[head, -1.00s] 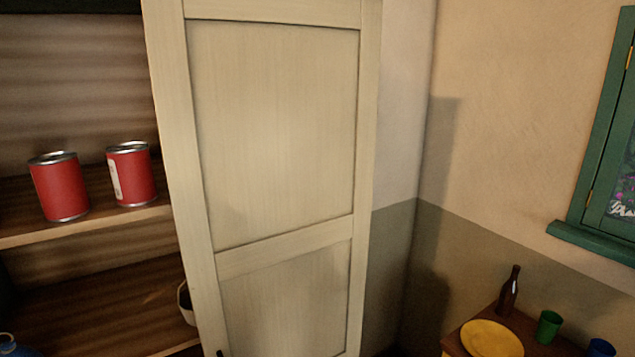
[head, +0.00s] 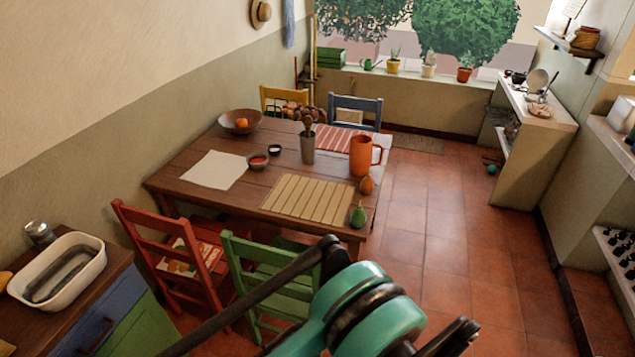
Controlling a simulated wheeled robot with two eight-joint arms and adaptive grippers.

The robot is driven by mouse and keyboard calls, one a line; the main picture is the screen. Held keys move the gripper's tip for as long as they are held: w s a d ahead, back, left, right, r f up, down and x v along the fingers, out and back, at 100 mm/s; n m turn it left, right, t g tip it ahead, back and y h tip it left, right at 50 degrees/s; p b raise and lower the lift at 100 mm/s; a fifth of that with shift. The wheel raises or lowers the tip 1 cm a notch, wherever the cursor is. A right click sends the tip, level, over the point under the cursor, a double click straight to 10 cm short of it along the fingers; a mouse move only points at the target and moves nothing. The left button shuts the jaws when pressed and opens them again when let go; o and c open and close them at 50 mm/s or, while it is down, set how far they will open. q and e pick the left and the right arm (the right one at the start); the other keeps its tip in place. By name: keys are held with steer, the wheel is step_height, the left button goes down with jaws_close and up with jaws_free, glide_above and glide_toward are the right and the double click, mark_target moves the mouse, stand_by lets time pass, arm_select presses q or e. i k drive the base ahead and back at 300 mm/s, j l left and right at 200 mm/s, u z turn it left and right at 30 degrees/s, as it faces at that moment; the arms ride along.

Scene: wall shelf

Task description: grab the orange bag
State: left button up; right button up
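No item in view is clearly an orange bag. A flat orange, white and yellow patterned item (head: 188,258) lies on the seat of the red chair (head: 160,250), seen partly through the chair back. I cannot tell whether it is a bag. A teal and black part of my own arm fills the bottom middle of the view. No gripper fingertips can be made out in the head view.
A wooden table (head: 190,187) holds an orange jug (head: 361,156), a bowl (head: 240,122), a slatted mat (head: 308,198) and a green pear (head: 358,215). A green chair (head: 270,270) stands at its near side. A white basin (head: 60,272) sits on the left cabinet. Tiled floor at right is open.

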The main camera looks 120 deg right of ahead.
mark_target(367, 184)
steer(key=z, duration=4.45)
steer(key=u, duration=0.45)
steer(key=i+l+u, duration=0.15)
steer(key=u, duration=0.25)
steer(key=i+l+u, duration=0.1)
steer(key=l+u, duration=0.3)
steer(key=i+l+u, duration=0.1)
steer(key=l+u, duration=0.15)
steer(key=u, duration=0.2)
steer(key=l+u, duration=0.5)
steer(key=l, duration=0.9)
steer(key=k+l+u, duration=0.15)
steer(key=l, duration=0.9)
steer(key=l+u, duration=0.15)
steer(key=l, duration=0.35)
steer(key=k+l, duration=0.15)
steer(key=l, duration=0.35)
steer(key=l+u, duration=0.15)
steer(key=l, duration=0.35)
steer(key=k+l, duration=0.15)
steer(key=l, duration=0.35)
steer(key=u, duration=0.05)
